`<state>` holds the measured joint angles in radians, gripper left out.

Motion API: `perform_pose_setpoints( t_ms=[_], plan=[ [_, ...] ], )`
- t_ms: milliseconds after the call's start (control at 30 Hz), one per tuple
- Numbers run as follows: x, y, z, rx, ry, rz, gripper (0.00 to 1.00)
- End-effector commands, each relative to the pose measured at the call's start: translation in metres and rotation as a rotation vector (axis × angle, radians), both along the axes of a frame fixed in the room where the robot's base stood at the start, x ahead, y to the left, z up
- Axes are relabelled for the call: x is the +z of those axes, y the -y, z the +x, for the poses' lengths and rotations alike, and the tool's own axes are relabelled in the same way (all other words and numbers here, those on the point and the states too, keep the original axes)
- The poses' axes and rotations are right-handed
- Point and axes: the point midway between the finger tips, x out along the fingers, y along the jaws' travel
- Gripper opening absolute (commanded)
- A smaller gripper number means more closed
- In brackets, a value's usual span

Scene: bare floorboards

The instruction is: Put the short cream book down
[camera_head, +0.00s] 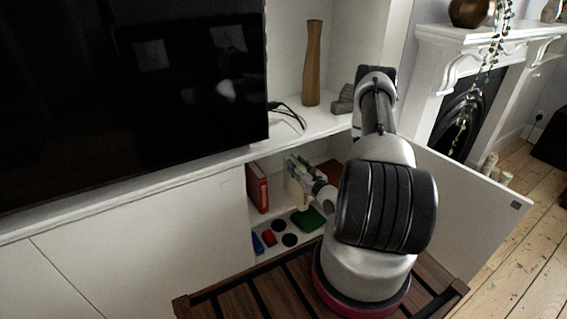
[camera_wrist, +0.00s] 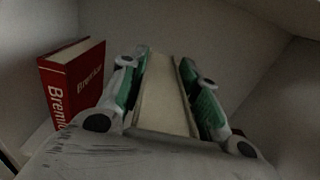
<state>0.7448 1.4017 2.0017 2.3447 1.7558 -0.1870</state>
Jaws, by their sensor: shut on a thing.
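The short cream book (camera_wrist: 162,95) is upright between the green-padded fingers of my gripper (camera_wrist: 168,68) in the wrist view. The gripper is shut on it. In the head view, my gripper (camera_head: 304,178) is inside the open white cabinet, and the cream book (camera_head: 291,190) shows only partly beside it. The book's lower edge is hidden by the gripper in the wrist view, so I cannot tell whether it touches the shelf.
A red book (camera_head: 257,187) stands upright left of my gripper, also in the wrist view (camera_wrist: 76,82). Blue (camera_head: 257,244), red (camera_head: 269,238) and green (camera_head: 308,219) items and black discs (camera_head: 290,240) lie on the cabinet floor. The open door (camera_head: 470,205) is at right.

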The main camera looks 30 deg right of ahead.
Motion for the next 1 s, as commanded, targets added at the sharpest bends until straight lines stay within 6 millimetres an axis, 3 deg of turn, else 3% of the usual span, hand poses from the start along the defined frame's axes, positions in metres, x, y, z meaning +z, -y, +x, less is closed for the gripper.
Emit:
perform_pose_setpoints(
  t_ms=[200,400,767,1000],
  plan=[
    [0.002,-0.003,0.056,0.004,0.005,-0.003,0.0],
    [0.001,-0.003,0.085,0.001,0.004,-0.001,0.0],
    [0.002,-0.004,0.103,0.002,0.005,-0.001,0.0],
    [-0.018,-0.003,0.102,0.0,0.002,0.0,0.0]
  ],
)
